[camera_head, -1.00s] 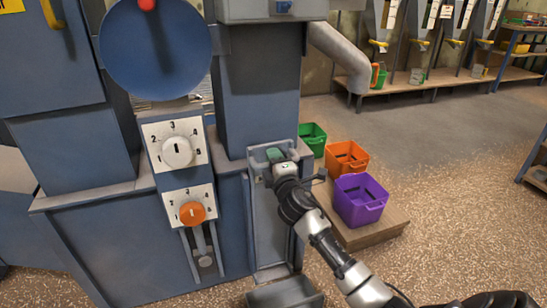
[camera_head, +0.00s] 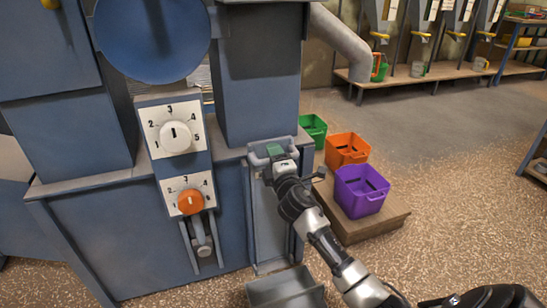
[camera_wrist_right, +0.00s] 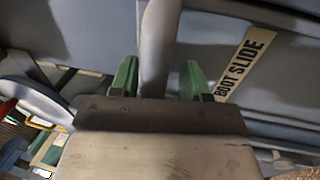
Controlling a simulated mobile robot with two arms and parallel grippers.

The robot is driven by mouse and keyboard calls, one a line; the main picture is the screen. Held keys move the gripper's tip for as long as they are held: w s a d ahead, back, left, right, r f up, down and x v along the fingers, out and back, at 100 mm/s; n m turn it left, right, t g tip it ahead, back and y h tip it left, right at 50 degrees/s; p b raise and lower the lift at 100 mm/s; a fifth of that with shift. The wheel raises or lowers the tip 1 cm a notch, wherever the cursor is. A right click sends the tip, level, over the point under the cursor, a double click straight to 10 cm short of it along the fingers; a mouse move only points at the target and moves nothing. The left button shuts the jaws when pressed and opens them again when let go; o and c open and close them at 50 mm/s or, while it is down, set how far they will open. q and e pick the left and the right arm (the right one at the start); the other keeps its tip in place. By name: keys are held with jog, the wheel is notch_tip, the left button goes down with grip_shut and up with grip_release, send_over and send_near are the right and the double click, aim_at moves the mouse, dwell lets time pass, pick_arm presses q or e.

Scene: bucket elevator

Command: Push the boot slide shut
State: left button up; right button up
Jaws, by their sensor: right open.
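The boot slide's grey bar handle (camera_head: 256,159) shows at the top of the narrow grey panel (camera_head: 268,225) on the blue machine, right of the dials. In the right wrist view the bar (camera_wrist_right: 158,45) runs between the two green fingertips of my right gripper (camera_wrist_right: 157,78). The fingers are apart, one on each side of the bar, with visible gaps. A "BOOT SLIDE" label (camera_wrist_right: 245,65) is right of the bar. In the head view my right gripper (camera_head: 275,150) is at the handle and partly hides it. My left gripper is not in view.
A white dial (camera_head: 175,137) and an orange dial (camera_head: 190,201) are left of the slide. A grey tray (camera_head: 287,290) sits below it. Green, orange and purple bins (camera_head: 362,190) stand right of my arm, around a low wooden platform (camera_head: 375,228). Open floor lies beyond.

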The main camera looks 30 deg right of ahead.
jog(key=shift+s, duration=0.1)
jog(key=p+v, duration=0.1)
jog(key=v, duration=0.9)
jog(key=shift+s+a+f+p, duration=0.15)
jog(key=shift+s+f+p, duration=0.05)
jog(key=shift+s+p, duration=0.15)
